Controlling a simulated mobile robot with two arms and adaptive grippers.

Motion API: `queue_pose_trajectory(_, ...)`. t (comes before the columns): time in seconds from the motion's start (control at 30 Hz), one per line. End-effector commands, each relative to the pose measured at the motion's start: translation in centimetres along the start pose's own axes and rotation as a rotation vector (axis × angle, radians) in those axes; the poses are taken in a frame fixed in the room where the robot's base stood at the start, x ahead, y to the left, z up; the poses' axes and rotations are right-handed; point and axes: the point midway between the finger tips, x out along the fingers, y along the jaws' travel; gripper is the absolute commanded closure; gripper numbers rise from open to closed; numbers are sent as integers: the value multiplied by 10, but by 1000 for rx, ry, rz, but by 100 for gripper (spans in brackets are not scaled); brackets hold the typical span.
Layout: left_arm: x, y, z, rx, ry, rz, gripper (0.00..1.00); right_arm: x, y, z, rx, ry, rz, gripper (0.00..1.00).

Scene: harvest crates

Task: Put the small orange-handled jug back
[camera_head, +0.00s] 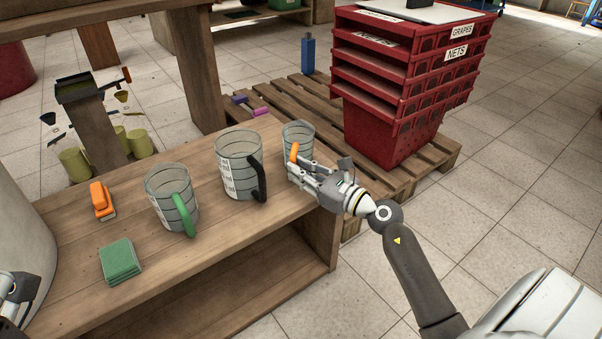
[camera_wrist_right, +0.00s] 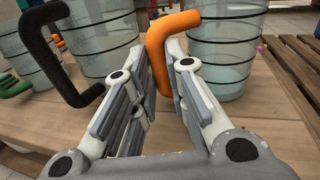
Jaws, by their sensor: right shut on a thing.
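The small clear jug (camera_head: 298,133) with dark rings and an orange handle (camera_head: 294,152) is at the far right end of the wooden bench. It is upright; I cannot tell whether its base touches the bench top. My right gripper (camera_head: 300,168) is shut on the orange handle, on the jug's near side. In the right wrist view the handle (camera_wrist_right: 158,60) lies between the fingertips (camera_wrist_right: 172,50), with the jug (camera_wrist_right: 228,50) just beyond. My left gripper (camera_head: 15,295) shows only in part at the lower left edge, its fingers unclear.
A larger black-handled jug (camera_head: 238,165) stands close left of the small one, then a green-handled jug (camera_head: 168,195). An orange-topped item (camera_head: 102,200) and green pads (camera_head: 120,262) lie further left. Red stacked crates (camera_head: 385,125) stand on a pallet (camera_head: 430,165) beyond the bench's right end.

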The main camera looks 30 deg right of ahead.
Motion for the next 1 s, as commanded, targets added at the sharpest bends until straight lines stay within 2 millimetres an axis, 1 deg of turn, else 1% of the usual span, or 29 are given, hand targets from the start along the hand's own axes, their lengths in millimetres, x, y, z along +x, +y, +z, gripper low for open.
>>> queue_pose_trajectory(0.07, 0, 0, 0, 0, 0, 0, 9, 0, 0, 1, 0, -1, 0, 100)
queue_pose_trajectory(0.2, -1, 0, 0, 1, 5, 3, 9, 0, 0, -4, 0, 0, 0, 100)
queue_pose_trajectory(0.23, 1, 0, 0, 1, 9, 4, 9, 0, 0, -4, 0, 1, 0, 84)
queue_pose_trajectory(0.4, 2, 0, 0, 1, 8, 5, 9, 0, 0, -3, 0, 1, 0, 64)
queue_pose_trajectory(0.67, 2, 0, 0, 0, 7, 4, 9, 0, 0, -3, 0, 0, 0, 64)
queue_pose_trajectory(0.83, 5, 0, -1, 0, 11, 2, 9, -1, 0, 2, 0, 0, 0, 64)
queue_pose_trajectory(1.0, 1, 0, -1, -2, -6, -6, 9, -24, 0, 0, 1, 3, 0, 64)
